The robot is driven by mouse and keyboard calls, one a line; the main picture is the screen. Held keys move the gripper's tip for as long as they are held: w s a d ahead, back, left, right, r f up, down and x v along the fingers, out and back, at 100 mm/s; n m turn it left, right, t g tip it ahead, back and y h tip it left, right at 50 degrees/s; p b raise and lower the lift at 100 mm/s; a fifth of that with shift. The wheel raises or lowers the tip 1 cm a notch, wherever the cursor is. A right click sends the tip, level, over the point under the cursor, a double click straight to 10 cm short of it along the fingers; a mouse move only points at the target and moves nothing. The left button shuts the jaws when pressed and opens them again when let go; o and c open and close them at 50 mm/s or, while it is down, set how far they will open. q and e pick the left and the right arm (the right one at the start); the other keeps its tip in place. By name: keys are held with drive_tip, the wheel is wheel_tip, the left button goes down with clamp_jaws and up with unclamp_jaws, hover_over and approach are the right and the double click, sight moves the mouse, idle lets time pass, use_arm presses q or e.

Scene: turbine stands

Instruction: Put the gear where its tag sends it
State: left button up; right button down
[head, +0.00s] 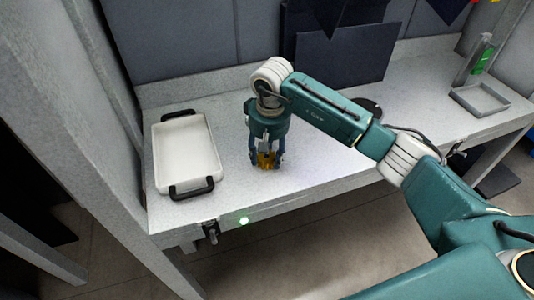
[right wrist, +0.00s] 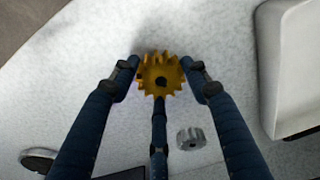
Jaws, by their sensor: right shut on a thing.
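A yellow gear (head: 266,160) is between the fingertips of my right gripper (head: 265,158), close to the pale bench top in the head view. In the right wrist view the gear (right wrist: 162,75) shows its teeth and a dark centre hole. My right gripper (right wrist: 165,72) is shut on it, with fingers around its rim. I cannot tell whether the gear touches the bench. I cannot make out a tag. A white tray (head: 187,153) with black handles stands to the left of the gripper; its rounded edge also shows in the right wrist view (right wrist: 262,70). My left gripper is not in view.
A small grey gear (right wrist: 191,138) lies on the bench in the right wrist view. A shallow grey tray (head: 480,98) and a bottle with green contents (head: 483,55) stand at the bench's right end. Dark panels (head: 345,52) lean behind. A green light (head: 243,220) glows on the front edge.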

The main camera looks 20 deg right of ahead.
sight(268, 159)
drive_tip(key=shift+f+b, duration=0.2)
drive_tip(key=shift+b, duration=0.1)
drive_tip(key=c, duration=0.8)
unclamp_jaws()
drive_tip(key=shift+o, duration=0.7)
drive_tip(key=shift+f, duration=0.1)
drive_tip(key=shift+s+r+p, duration=0.2)
drive_tip(key=shift+r+p, duration=0.6)
drive_tip(key=shift+r, duration=1)
drive_tip(key=shift+s+r+p, duration=0.2)
drive_tip(key=shift+r+p, duration=0.6)
drive_tip(key=shift+r, duration=0.95)
